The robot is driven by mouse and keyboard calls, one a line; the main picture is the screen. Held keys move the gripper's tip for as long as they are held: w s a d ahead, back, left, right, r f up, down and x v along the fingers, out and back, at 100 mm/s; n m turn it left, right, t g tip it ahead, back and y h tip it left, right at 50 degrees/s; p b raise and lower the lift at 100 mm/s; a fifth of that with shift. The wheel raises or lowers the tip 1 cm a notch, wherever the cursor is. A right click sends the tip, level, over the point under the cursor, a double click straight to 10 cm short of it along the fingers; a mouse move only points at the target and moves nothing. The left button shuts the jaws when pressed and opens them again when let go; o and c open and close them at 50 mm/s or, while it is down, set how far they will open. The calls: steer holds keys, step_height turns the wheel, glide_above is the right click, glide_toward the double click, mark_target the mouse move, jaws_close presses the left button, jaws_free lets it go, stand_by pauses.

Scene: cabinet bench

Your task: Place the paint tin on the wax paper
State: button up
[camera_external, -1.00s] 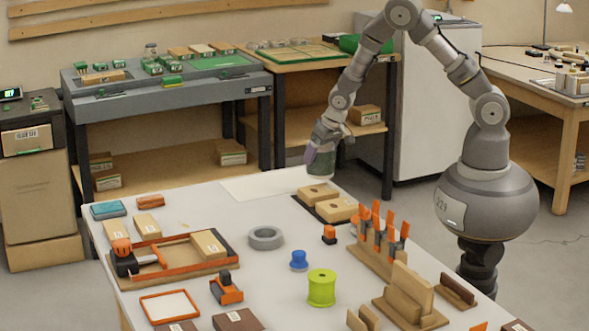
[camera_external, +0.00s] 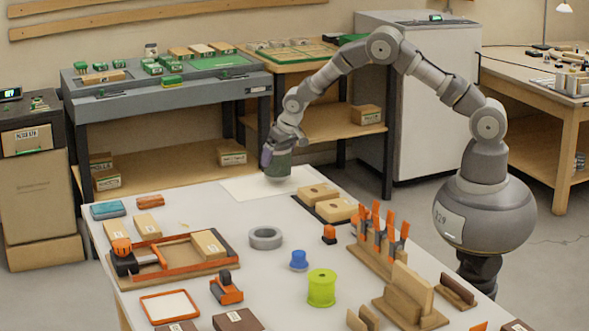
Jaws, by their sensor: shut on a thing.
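The paint tin (camera_external: 278,165) is a dark green can with a paler bottom. My gripper (camera_external: 271,151) is shut on its upper part, and the tin looks upright. In the picture the tin is over the wax paper (camera_external: 241,190), a flat cream sheet at the back of the white bench. I cannot tell whether the tin's base touches the paper or hangs just above it. My gripper partly hides the tin's left side.
Wooden blocks on a dark tray (camera_external: 326,203) lie just right of the paper. A grey ring (camera_external: 266,238) and a blue spool (camera_external: 299,260) stand nearer. Orange-handled tools in a wooden rack (camera_external: 378,245) rise at the right.

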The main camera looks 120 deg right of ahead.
step_height(320, 180, down, 2)
steer(key=shift+f+b, duration=0.15)
steer(key=shift+b, duration=0.2)
steer(key=o, duration=1.1)
